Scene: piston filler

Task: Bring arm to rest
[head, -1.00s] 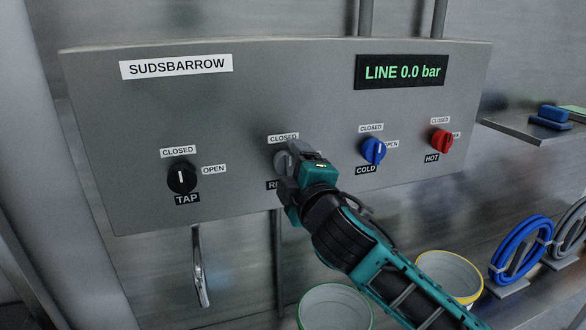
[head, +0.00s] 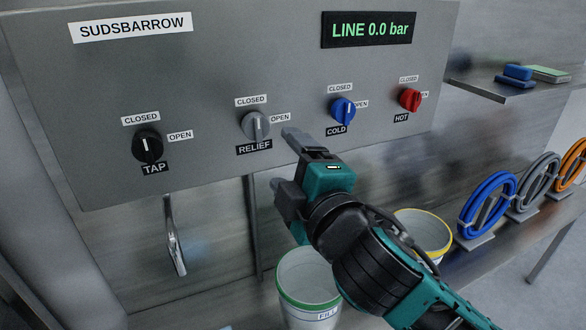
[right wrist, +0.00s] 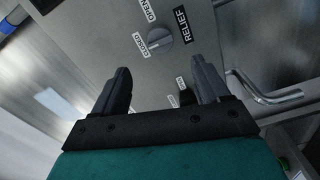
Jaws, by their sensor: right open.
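My right gripper (head: 281,160) is open and empty, below and to the right of the grey RELIEF knob (head: 254,126), apart from it. In the right wrist view the open fingers (right wrist: 160,78) have the RELIEF knob (right wrist: 158,38) beyond them, with nothing between them. The RELIEF knob's mark points up towards CLOSED. My left gripper is not in view.
The steel panel (head: 200,75) also bears a black TAP knob (head: 147,146), a blue COLD knob (head: 342,110), a red HOT knob (head: 410,99) and a display (head: 368,29) reading LINE 0.0 bar. Below are a green-rimmed bucket (head: 308,282), a yellow-rimmed bucket (head: 425,232) and hose coils (head: 487,205).

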